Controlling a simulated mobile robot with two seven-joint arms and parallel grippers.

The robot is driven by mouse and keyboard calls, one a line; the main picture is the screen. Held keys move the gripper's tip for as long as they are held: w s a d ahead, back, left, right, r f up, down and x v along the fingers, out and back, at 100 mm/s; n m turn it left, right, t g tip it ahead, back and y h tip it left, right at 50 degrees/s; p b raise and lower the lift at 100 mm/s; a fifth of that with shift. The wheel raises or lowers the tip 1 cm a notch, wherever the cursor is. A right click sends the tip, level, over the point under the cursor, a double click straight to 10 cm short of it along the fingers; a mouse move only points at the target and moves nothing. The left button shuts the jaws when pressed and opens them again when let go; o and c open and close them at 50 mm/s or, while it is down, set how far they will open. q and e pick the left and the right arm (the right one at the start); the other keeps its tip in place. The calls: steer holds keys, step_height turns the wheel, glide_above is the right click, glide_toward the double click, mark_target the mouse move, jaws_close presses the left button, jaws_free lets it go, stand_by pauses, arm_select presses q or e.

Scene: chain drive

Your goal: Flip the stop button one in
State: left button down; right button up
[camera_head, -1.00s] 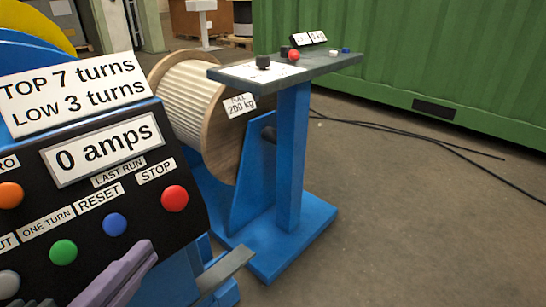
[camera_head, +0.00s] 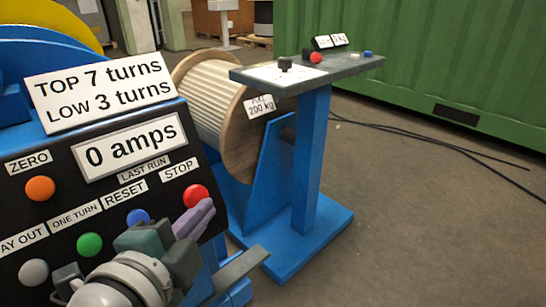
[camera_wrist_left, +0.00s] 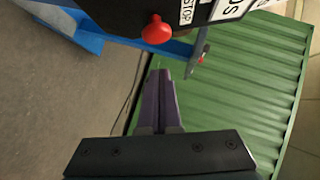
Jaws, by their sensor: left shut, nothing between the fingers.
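The red stop button (camera_head: 196,196) sits at the right end of the black control panel (camera_head: 60,215), under a STOP label. It also shows in the left wrist view (camera_wrist_left: 157,30), standing out from the panel edge. My left gripper (camera_head: 208,208) is shut and empty, its purple fingertips close to the button's lower right in the head view. In the left wrist view the fingertips (camera_wrist_left: 160,74) point toward the panel, with a visible gap in the picture below the button. Whether they touch it cannot be told from the head view. My right gripper is not in view.
The panel also has an orange button (camera_head: 40,188), a green button (camera_head: 89,245), a blue button (camera_head: 138,216) and a white button (camera_head: 33,272). A blue stand (camera_head: 312,160) with a grey top and a cable drum (camera_head: 205,100) stand behind. Floor at right is mostly clear.

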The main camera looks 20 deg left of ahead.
mark_target(206, 195)
arm_select(q)
steer(key=shift+w+a+f+b, duration=0.1)
steer(key=shift+w+a+f, duration=0.2)
steer(key=shift+a, duration=0.25)
steer(key=shift+w+a+f+b, duration=0.15)
steer(key=shift+w+a+f, duration=0.15)
steer(key=shift+a, duration=0.2)
steer(key=shift+w+a+f+b, duration=0.1)
steer(key=shift+w+a+f, duration=0.15)
steer(key=shift+a, duration=0.3)
